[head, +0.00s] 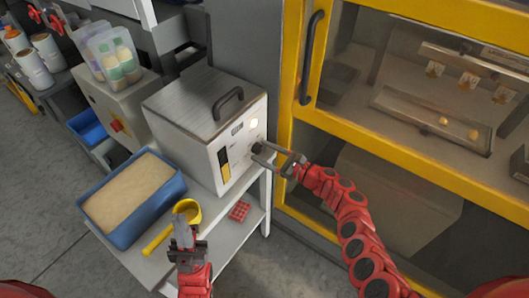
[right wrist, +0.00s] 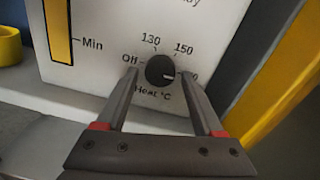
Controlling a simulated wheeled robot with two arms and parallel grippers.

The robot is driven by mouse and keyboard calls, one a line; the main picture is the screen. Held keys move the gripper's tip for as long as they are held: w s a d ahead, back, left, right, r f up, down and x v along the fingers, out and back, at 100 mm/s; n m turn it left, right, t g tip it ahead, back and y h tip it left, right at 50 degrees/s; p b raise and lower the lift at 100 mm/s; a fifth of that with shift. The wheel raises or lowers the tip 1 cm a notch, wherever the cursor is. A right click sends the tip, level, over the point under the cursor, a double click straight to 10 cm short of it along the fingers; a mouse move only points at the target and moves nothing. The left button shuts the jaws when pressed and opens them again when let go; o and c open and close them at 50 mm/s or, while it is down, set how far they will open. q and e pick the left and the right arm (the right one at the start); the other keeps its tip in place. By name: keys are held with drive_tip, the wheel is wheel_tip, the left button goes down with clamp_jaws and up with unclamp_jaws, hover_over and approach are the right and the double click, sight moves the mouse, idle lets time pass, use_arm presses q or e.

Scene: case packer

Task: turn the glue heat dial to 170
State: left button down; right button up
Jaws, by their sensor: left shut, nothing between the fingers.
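The glue machine is a white box (head: 200,152) with a grey lid and black handle. In the right wrist view its dark heat dial (right wrist: 160,69) sits among the marks Off, 130 and 150. A further mark on the right, ending in 0, is partly hidden by a fingertip. The dial's white line points right, roughly toward that mark. My right gripper (right wrist: 159,74) is open, its fingertips on either side of the dial with a gap showing at each side. My left gripper (head: 182,236) is shut and empty, in front of a yellow scoop (head: 158,241).
A blue tub (head: 121,236) of pale granules stands left of the machine. A red block (head: 239,211) lies on the bench shelf. A yellow-framed cabinet (head: 288,150) is close on the right. Bottles in a clear bin (head: 108,60) stand behind left.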

drive_tip(key=shift+o, duration=0.2)
drive_tip(key=shift+r, duration=0.1)
drive_tip(key=shift+s+d, duration=0.1)
drive_tip(key=shift+d, duration=0.2)
drive_tip(key=p+v, duration=0.2)
drive_tip(key=v, duration=1.4)
drive_tip(key=shift+s+d, duration=0.25)
drive_tip(key=shift+s, duration=0.05)
drive_tip(key=shift+f, duration=0.2)
